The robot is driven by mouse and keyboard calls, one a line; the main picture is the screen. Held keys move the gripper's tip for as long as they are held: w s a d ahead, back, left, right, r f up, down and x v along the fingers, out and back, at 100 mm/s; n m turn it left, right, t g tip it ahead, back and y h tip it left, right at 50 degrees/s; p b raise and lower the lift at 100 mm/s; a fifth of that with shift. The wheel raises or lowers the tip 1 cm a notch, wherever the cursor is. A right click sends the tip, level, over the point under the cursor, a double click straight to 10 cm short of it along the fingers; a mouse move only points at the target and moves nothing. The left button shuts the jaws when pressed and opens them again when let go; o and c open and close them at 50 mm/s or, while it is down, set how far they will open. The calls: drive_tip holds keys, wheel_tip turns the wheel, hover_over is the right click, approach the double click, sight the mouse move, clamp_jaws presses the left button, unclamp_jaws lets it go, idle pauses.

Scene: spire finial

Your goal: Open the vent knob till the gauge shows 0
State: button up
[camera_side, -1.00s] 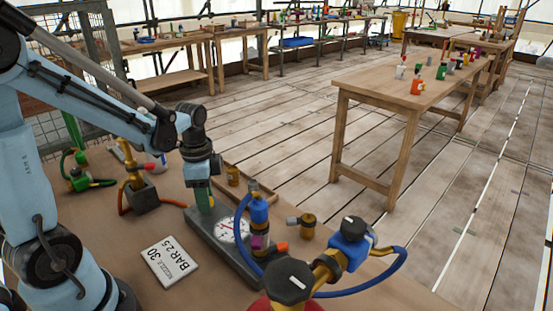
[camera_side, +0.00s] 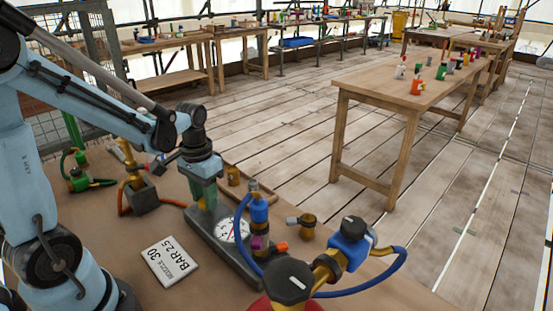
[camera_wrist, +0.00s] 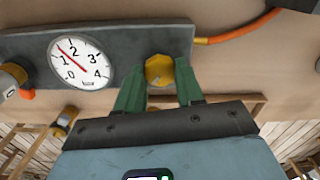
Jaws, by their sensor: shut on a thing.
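The vent knob (camera_wrist: 159,70) is a yellow faceted knob on the grey base block (camera_side: 238,262), seen in the wrist view. My gripper (camera_wrist: 160,88) has its green fingers on either side of the knob and is shut on it. In the side view my gripper (camera_side: 205,205) points down at the left end of the block, and its fingers hide the knob. The white round gauge (camera_wrist: 81,62) with a 0 to 4 scale sits beside the knob. Its red needle lies toward the upper left, seemingly between 1 and 2. The gauge (camera_side: 232,230) is small in the side view.
A blue-topped fitting (camera_side: 259,212) with a blue hose stands right of the gauge. A card reading BAR 2.5 (camera_side: 169,262) lies in front. A brass fitting (camera_side: 134,170) on a dark block stands at left, with an orange hose.

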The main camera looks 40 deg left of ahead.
drive_tip(key=shift+n, duration=0.5)
drive_tip(key=o, duration=1.1)
drive_tip(key=shift+c, duration=0.2)
wheel_tip(320, 180, up, 12)
idle(0.4)
drive_tip(key=s+d+f+m+t, duration=0.1)
drive_tip(key=d+f+m+t, duration=0.2)
drive_tip(key=d+t, duration=0.4)
drive_tip(key=d, duration=0.2)
drive_tip(key=shift+d+f, duration=0.15)
drive_tip(key=shift+d, duration=0.15)
